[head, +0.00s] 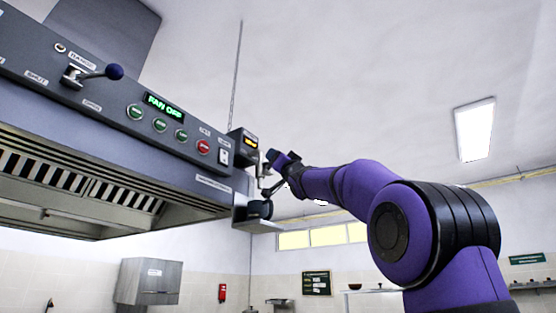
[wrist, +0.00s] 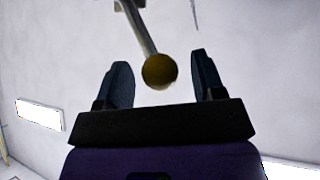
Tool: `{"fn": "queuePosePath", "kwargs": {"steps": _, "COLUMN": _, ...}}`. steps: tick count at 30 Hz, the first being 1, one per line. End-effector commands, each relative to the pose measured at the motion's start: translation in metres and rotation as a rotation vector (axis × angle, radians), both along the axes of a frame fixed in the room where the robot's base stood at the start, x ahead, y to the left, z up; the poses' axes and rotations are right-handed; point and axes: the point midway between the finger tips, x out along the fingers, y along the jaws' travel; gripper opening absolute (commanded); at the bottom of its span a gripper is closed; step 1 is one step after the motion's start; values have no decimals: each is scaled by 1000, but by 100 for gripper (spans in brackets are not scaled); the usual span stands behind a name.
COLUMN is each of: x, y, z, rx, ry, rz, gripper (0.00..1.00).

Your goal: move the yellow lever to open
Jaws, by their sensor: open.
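The yellow lever shows in the wrist view as a pale metal rod ending in a dull yellow ball knob (wrist: 160,71). The rod comes down from the top edge. My gripper (wrist: 161,60) is open, with one dark finger on each side of the knob. Gaps show between the knob and both fingers. In the head view, my gripper (head: 278,163) is at the right end of the hood's control panel, beside a small box with a yellow display (head: 249,143). The lever's knob cannot be made out there, and its open and shut marks are not readable.
The grey hood (head: 120,155) fills the left of the head view. Its panel carries a lever with a dark blue knob (head: 115,71), green buttons, a red button (head: 203,147) and a green "FAN OFF" display (head: 164,107).

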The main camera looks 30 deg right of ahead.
Motion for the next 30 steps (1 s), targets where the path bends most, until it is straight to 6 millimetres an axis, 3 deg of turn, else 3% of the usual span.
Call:
{"fn": "queuePosePath", "kwargs": {"steps": 14, "x": 7, "y": 0, "z": 7, "rx": 1, "ry": 0, "rz": -1, "gripper": 62}}
{"fn": "queuePosePath", "kwargs": {"steps": 15, "x": 7, "y": 0, "z": 7, "rx": 1, "ry": 0, "rz": -1, "gripper": 60}}
{"fn": "queuePosePath", "kwargs": {"steps": 23, "x": 7, "y": 0, "z": 7, "rx": 1, "ry": 0, "rz": -1, "gripper": 0}}
{"fn": "queuePosePath", "kwargs": {"steps": 30, "x": 6, "y": -1, "z": 7, "rx": 1, "ry": 1, "rz": 8, "gripper": 0}}
